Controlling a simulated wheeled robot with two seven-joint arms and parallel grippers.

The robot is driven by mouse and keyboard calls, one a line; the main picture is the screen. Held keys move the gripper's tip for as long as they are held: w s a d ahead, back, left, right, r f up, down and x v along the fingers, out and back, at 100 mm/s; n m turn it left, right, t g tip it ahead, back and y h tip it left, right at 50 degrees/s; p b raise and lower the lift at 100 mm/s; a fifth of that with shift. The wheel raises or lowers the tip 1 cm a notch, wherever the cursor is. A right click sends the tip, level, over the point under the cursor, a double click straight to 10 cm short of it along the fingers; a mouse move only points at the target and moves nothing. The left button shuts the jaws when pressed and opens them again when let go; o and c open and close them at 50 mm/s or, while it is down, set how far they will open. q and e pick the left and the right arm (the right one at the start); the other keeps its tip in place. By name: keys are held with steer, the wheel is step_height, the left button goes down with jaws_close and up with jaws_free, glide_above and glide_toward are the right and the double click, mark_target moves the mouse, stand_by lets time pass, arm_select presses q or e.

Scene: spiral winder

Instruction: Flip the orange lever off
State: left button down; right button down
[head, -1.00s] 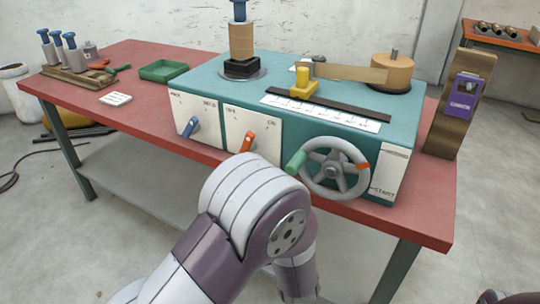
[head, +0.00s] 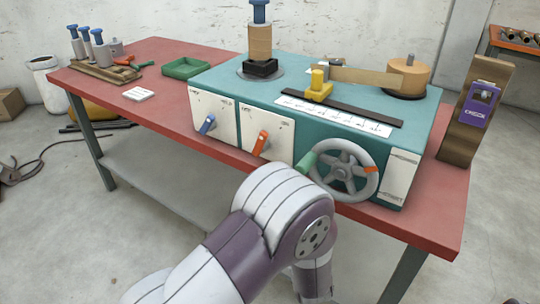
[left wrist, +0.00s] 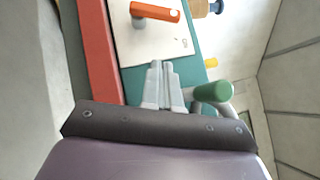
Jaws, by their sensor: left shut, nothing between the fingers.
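The orange lever (head: 260,143) sits on a white panel (head: 279,134) on the front of the teal winder (head: 345,85). It tilts, with its upper end to the right in the head view. In the left wrist view the orange lever (left wrist: 155,11) shows near the top, on the white panel (left wrist: 175,38). My left gripper (left wrist: 160,65) is shut and empty. Its fingertips point toward the panel's lower part, apart from the lever in the picture. In the head view my left arm hides this gripper. My right gripper is not in view.
A blue lever (head: 207,124) is on the panel to the left. A grey handwheel (head: 345,171) with a green handle (head: 305,163) is to the right, and the handle (left wrist: 212,91) shows close beside my left fingers. The red table (head: 165,113) edge runs below the panels.

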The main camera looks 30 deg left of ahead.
mark_target(260, 144)
arm_select(q)
steer(key=w+a+r+b, duration=0.1)
steer(key=w+a+r, duration=0.2)
steer(key=w+a, duration=0.2)
steer(key=a, duration=0.2)
steer(key=shift+a, duration=0.35)
steer(key=shift+w, duration=0.1)
